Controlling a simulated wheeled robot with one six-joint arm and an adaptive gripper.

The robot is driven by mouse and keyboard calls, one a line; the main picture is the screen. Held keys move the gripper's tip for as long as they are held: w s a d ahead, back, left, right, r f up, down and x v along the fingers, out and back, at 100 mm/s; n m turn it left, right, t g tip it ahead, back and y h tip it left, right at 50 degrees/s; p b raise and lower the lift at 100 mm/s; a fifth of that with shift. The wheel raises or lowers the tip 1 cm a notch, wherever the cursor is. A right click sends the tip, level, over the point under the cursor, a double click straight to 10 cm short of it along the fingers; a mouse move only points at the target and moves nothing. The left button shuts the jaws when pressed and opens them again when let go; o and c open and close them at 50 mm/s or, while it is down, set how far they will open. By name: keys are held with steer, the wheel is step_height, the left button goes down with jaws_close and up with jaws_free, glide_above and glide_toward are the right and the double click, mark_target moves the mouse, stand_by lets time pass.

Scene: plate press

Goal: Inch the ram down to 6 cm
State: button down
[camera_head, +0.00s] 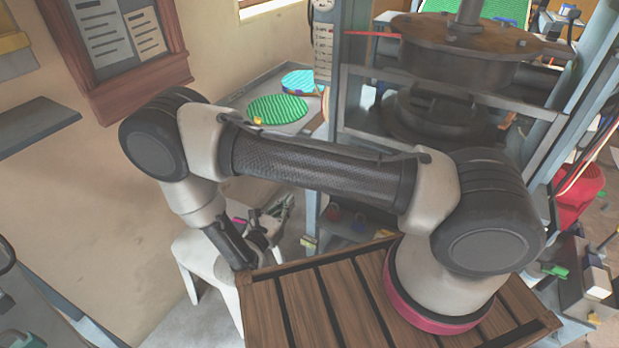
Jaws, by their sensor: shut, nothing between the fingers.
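The press's ram, a round dark bolted plate (455,50) on a grey rod, hangs in the grey-blue frame at the upper right. A lower round dark block (440,112) sits beneath it, with a gap between them. A red pointer (375,34) reaches left from the ram toward an upright marked scale (323,40); its figures are too small to read.
A white stool (190,258) stands below my gripper. A grey side table (235,100) carries a green disc (278,109) and a cyan disc (298,80). A box with small controls (570,300) and a red container (578,195) stand at the right.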

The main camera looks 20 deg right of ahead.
steer(key=x, duration=1.3)
steer(key=shift+w+d, duration=0.1)
steer(key=shift+w+d, duration=0.4)
steer(key=shift+d, duration=0.15)
stand_by(1.2)
steer(key=v, duration=0.9)
stand_by(0.8)
